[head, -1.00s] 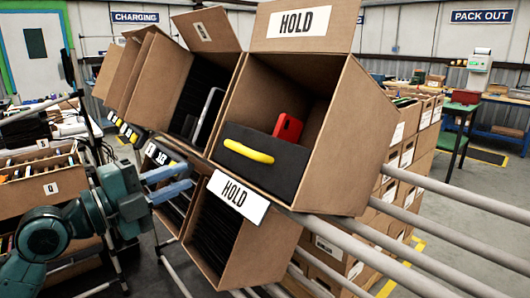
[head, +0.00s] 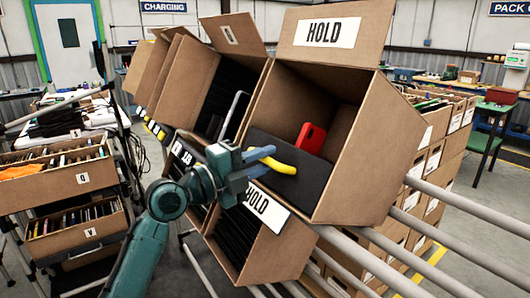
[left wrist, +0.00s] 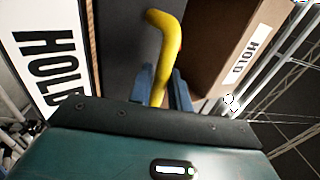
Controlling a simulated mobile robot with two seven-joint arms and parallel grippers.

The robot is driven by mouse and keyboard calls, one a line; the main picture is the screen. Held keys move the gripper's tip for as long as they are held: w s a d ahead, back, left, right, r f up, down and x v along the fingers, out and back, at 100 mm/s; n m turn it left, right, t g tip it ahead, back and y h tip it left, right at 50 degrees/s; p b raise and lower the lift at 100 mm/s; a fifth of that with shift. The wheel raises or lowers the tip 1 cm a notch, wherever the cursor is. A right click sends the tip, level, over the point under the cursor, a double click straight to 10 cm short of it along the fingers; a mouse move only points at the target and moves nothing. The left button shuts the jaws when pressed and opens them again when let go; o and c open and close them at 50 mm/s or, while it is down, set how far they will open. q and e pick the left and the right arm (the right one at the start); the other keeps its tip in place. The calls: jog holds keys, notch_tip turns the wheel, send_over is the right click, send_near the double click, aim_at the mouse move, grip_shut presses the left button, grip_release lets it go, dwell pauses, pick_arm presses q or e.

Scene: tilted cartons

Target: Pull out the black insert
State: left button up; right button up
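The black insert (head: 314,174) sits in the tilted HOLD carton (head: 362,150), across its open front. It has a yellow handle (head: 284,168) on its face. My left gripper (head: 270,160) is at the left part of this handle, its blue fingers apart, one above and one below it. In the left wrist view the yellow handle (left wrist: 165,55) runs down between the two fingers (left wrist: 160,90), and the black face (left wrist: 122,40) lies beside it. Whether a finger touches the handle I cannot tell. My right gripper is not in view.
A red item (head: 311,138) stands behind the insert in the carton. A HOLD label (head: 267,211) hangs below the carton's front edge. More tilted cartons (head: 186,82) stand at left. Grey rails (head: 400,262) run at lower right. Open boxes (head: 50,178) stand at far left.

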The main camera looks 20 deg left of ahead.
pick_arm(q)
jog(key=shift+w+d, duration=0.2)
jog(key=shift+c, duration=0.5)
grip_shut()
